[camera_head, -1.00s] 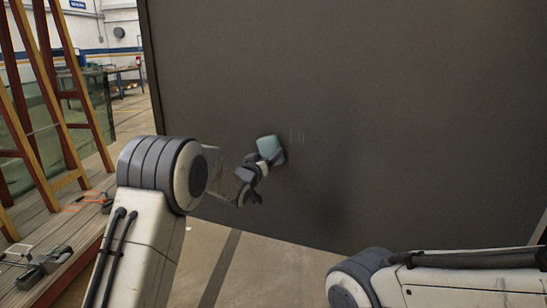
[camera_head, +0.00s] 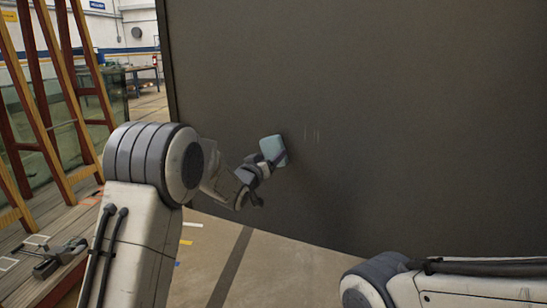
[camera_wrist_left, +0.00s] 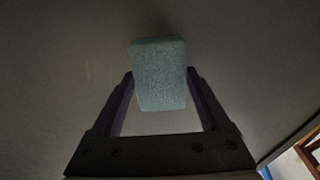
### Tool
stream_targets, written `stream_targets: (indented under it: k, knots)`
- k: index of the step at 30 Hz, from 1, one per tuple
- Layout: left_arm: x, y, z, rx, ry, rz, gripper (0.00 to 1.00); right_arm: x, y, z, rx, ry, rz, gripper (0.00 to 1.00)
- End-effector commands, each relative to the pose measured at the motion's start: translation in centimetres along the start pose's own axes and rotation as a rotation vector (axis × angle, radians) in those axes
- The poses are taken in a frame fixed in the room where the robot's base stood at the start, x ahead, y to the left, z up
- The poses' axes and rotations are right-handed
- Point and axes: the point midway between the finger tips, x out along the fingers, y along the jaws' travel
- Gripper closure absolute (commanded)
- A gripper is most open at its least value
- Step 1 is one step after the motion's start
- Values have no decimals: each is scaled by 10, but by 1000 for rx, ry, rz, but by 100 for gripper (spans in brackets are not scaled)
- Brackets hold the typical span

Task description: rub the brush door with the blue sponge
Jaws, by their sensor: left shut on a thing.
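The door (camera_head: 400,120) is a large dark grey panel that fills most of the head view. It also fills most of the left wrist view (camera_wrist_left: 250,60). The blue sponge (camera_head: 272,149) is a pale blue block against or very close to the door's surface. My left gripper (camera_head: 266,165) is shut on the sponge. In the left wrist view the sponge (camera_wrist_left: 158,75) sits between the two dark fingers. My right gripper is out of view.
Wooden A-frame racks (camera_head: 60,100) with glass stand at the left. A wooden platform (camera_head: 50,235) with a dark clamp-like tool (camera_head: 60,257) lies at the lower left. Open concrete floor (camera_head: 270,275) shows below the door. A workbench (camera_head: 140,70) stands far back.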

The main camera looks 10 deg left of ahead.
Motion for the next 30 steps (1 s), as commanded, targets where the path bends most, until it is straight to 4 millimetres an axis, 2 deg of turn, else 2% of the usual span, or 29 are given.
stream_targets:
  k: [6, 17, 30]
  knots:
    - [-18, 0, 1, 0, 0, 1, 65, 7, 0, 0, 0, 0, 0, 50]
    - [-20, 1, 1, 1, -1, 2, 65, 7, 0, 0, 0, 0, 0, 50]
    - [-49, 1, 1, 1, 0, 2, 65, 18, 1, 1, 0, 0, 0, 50]
